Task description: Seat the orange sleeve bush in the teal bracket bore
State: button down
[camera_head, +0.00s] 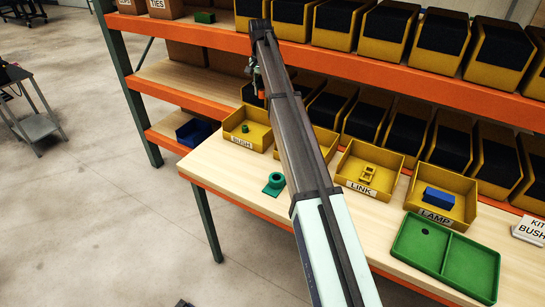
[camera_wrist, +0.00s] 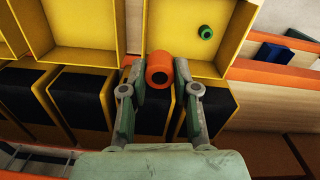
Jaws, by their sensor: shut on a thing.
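In the head view, my gripper (camera_head: 256,80) is beyond the arm, above the back of the BUSH bin, with a small orange patch of the bush (camera_head: 261,94) showing. The teal bracket (camera_head: 274,183) lies on the wooden table at its front left, its round bore facing up. The bush is held well apart from the bracket.
The yellow BUSH bin (camera_head: 234,138) holds a small green bush (camera_head: 245,129). Orange shelf beams and black-fronted yellow bins crowd the back. Bare table surrounds the bracket.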

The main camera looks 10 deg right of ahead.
jog(key=s+r, duration=0.2)
jog(key=s, duration=1.1)
send_over(277, 178)
jog(key=f, duration=0.1)
notch_tip(277, 178, down, 20)
jog(key=p, duration=0.5)
jog(key=shift+a, duration=0.1)
jog(key=shift+f, duration=0.1)
jog(key=c, duration=0.9)
grip_release()
jog(key=shift+o, duration=0.2)
notch_tip(277, 178, up, 12)
jog(key=b, duration=0.2)
